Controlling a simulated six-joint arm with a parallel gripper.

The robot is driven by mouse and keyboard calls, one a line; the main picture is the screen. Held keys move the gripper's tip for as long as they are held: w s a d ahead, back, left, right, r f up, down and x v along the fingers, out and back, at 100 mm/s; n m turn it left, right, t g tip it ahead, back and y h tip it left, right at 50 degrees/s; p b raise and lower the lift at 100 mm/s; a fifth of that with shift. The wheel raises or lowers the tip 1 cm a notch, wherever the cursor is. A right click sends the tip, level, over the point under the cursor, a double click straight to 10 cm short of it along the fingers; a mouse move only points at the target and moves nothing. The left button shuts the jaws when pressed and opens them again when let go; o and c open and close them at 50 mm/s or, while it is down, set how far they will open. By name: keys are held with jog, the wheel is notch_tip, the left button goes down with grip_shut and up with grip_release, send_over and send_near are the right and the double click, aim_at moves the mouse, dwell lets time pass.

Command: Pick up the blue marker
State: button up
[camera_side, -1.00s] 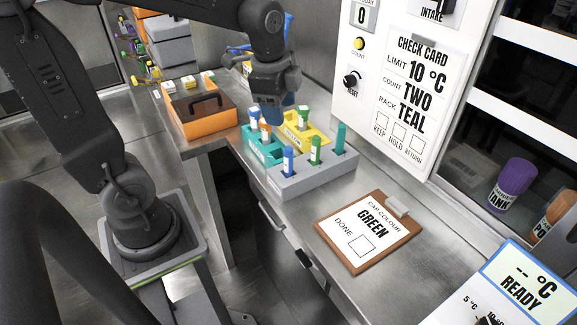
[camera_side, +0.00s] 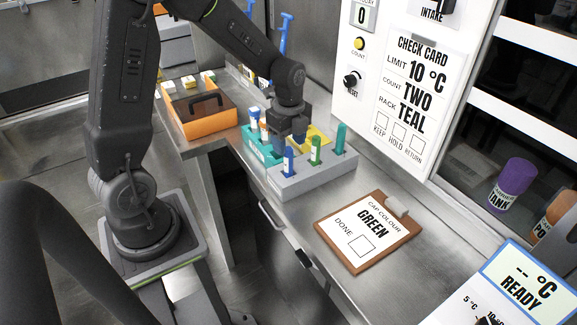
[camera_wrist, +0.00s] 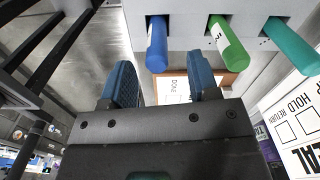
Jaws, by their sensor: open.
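The blue marker (camera_side: 289,161) stands upright in the front left of the grey rack (camera_side: 312,183) in the side view. In the wrist view the blue marker (camera_wrist: 157,46) shows beyond the fingertips, between their two lines. A green marker (camera_side: 315,150) and a teal one (camera_side: 340,139) stand beside it in the same rack. My gripper (camera_side: 290,136) is above the racks, just behind and above the blue marker. In the wrist view my gripper (camera_wrist: 162,78) has its two blue fingers spread, with nothing between them. Its fingertips are partly hidden in the side view.
A teal rack (camera_side: 262,152) with white-bodied tubes and a yellow rack (camera_side: 318,138) adjoin the grey rack. An orange box (camera_side: 203,128) stands at the left. A clipboard (camera_side: 366,232) reading "GREEN" lies in front on the bench. The wall panel (camera_side: 405,110) rises behind.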

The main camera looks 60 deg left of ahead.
aim_at(289, 158)
jog(key=shift+s+d+f, duration=0.1)
jog(key=shift+f, duration=1.25)
jog(key=shift+s+d+f, duration=0.1)
jog(key=shift+f, duration=1.2)
jog(key=shift+c, duration=0.5)
jog(key=c, duration=0.9)
